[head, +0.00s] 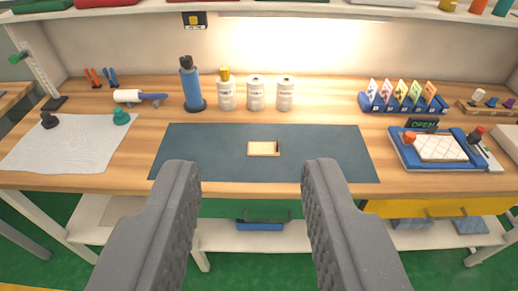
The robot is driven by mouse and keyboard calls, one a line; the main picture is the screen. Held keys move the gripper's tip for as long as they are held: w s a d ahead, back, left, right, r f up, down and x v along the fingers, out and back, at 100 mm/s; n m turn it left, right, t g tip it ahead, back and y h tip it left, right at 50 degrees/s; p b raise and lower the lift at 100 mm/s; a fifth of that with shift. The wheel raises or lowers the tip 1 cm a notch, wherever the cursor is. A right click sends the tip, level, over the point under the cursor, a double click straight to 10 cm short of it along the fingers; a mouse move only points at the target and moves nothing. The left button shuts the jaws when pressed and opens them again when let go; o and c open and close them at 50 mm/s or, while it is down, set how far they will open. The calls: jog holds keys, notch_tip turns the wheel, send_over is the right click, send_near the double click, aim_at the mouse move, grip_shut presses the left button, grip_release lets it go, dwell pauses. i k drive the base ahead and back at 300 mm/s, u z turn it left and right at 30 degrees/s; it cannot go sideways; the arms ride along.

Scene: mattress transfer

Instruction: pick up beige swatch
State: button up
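The small beige swatch (263,149) appears to be the pale tan rectangle lying flat near the middle of the dark blue-grey mat (215,152) on the wooden workbench. It has a lighter border and a small dark mark at its right end. My gripper (248,175) is open and empty. Its two grey ridged fingers stand wide apart in the foreground, in front of the bench edge. In the picture the swatch lies between and beyond the fingertips, apart from them.
Behind the mat stand a blue bottle (191,85) and several white bottles (255,95). A white sheet (70,143) lies left. A blue tray (400,153) with a quilted pad (440,148) and a card rack (403,103) stand right. A shelf (300,9) hangs above.

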aim_at(255, 149)
jog(key=u, duration=2.15)
jog(key=k, duration=1.5)
jog(key=z, duration=1.65)
jog(key=i, duration=1.7)
jog(key=u, duration=0.05)
